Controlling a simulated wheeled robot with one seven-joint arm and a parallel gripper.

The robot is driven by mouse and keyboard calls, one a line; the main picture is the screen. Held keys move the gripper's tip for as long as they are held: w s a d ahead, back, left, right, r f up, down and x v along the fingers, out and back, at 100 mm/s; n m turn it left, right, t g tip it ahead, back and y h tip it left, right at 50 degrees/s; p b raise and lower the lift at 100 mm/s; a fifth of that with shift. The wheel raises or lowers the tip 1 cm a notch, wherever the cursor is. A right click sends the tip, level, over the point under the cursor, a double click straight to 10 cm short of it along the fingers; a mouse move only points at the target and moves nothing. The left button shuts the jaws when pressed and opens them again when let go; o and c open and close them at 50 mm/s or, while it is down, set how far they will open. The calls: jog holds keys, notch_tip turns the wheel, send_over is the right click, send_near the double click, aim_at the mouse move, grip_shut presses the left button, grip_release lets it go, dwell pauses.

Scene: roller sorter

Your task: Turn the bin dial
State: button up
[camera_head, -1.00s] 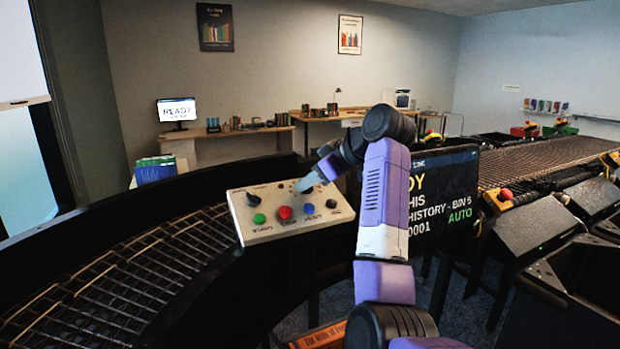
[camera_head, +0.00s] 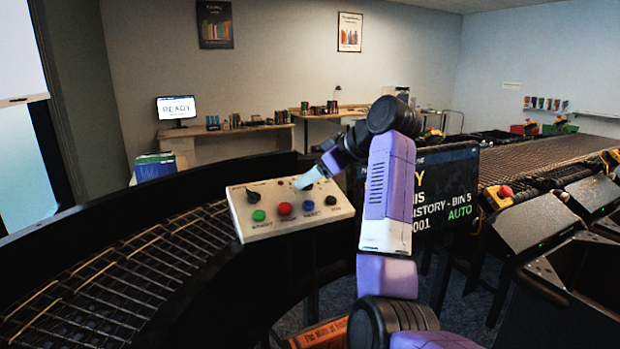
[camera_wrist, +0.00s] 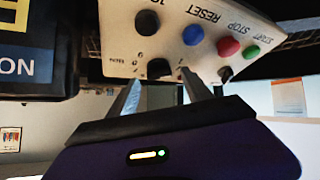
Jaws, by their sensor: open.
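The bin dial, a black knob (camera_wrist: 158,68) with numbers beside it, shows on the pale control panel in the wrist view. My gripper (camera_wrist: 159,77) is open, with one fingertip on each side of the dial. I cannot tell whether the fingers touch it. In the head view, my gripper (camera_head: 302,184) is at the back right part of the control panel (camera_head: 262,229) and hides most of the dial. The screen (camera_head: 450,185) behind my arm reads "HISTORY - BIN 5" and "AUTO", partly covered.
The panel also has another black knob (camera_head: 252,195) at left, and green (camera_head: 259,215), red (camera_head: 284,208), blue (camera_head: 308,205) and black (camera_head: 330,200) buttons close to my gripper. A curved roller conveyor (camera_head: 120,280) runs at left. Bins (camera_head: 540,215) stand at right.

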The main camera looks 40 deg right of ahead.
jog(key=v, duration=0.6)
jog(key=shift+s+r+b, duration=0.15)
jog(key=shift+s+b, duration=0.05)
jog(key=shift+b, duration=0.2)
